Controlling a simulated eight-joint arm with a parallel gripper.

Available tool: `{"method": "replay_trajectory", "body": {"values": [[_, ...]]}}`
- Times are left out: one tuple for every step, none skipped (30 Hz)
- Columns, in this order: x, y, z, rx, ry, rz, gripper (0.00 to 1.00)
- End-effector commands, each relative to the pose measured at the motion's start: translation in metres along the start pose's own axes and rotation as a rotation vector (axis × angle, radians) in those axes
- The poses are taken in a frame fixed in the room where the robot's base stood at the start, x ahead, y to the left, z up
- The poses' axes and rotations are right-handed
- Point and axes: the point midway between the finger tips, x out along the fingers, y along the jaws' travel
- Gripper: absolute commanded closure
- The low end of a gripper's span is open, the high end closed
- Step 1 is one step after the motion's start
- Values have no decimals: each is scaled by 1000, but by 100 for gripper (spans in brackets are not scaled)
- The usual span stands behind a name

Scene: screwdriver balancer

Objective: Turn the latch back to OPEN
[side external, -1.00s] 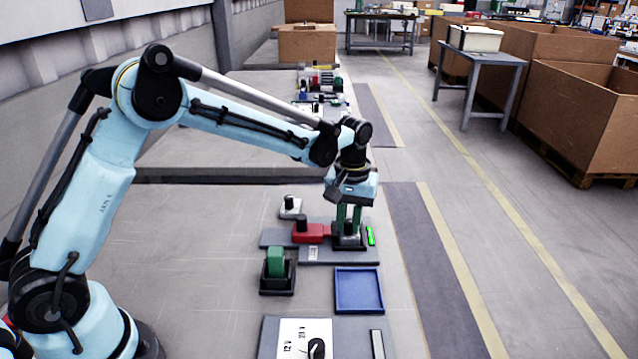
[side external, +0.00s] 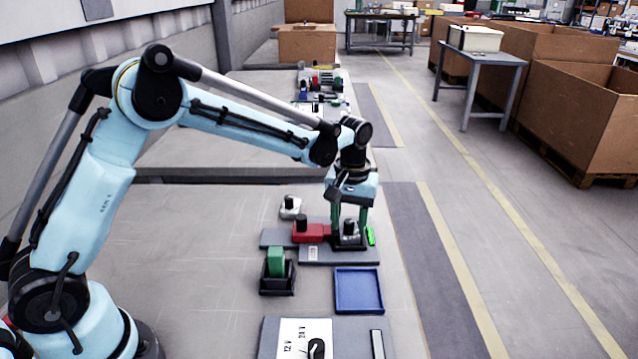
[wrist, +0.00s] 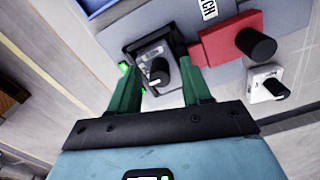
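A grey plate (side external: 340,256) bears a label (wrist: 209,9) of which "TCH" is readable in the wrist view. On it a silver-grey block with a black knob (wrist: 160,69) sits in a dark frame. It also shows in the side view (side external: 349,228). A red block (side external: 313,233) with an upright black knob (wrist: 256,43) adjoins it. Which part is the latch, I cannot tell for certain. My gripper (side external: 349,236), also in the wrist view (wrist: 160,90), points down with its green fingers apart, one on each side of the silver block's knob, with gaps visible.
A green lit strip (side external: 370,236) is at the plate's right edge. A white block with a black knob (side external: 290,208) stands behind the red block. Nearer are a green block in a black holder (side external: 277,278), an empty blue tray (side external: 359,307) and a panel marked 12 V and 24 V (side external: 290,340).

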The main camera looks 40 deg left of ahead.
Motion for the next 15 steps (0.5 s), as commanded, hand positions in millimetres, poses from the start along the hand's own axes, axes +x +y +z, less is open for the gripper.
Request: {"method": "replay_trajectory", "body": {"values": [[0, 0, 0, 0, 0, 0, 52], [0, 0, 0, 0, 0, 0, 52], [0, 0, 0, 0, 0, 0, 52], [0, 0, 0, 0, 0, 0, 52], [0, 0, 0, 0, 0, 0, 52], [0, 0, 0, 0, 0, 0, 52], [-1, 0, 0, 0, 0, 0, 52], [-2, 0, 0, 0, 0, 0, 52], [-4, 0, 0, 0, 0, 0, 52], [-7, 0, 0, 0, 0, 0, 52], [-10, 0, 0, 0, 0, 0, 52], [-15, 0, 0, 0, 0, 0, 52], [-20, 0, 0, 0, 0, 0, 52], [-25, 0, 0, 0, 0, 0, 52], [-32, 0, 0, 0, 0, 0, 52]]}}
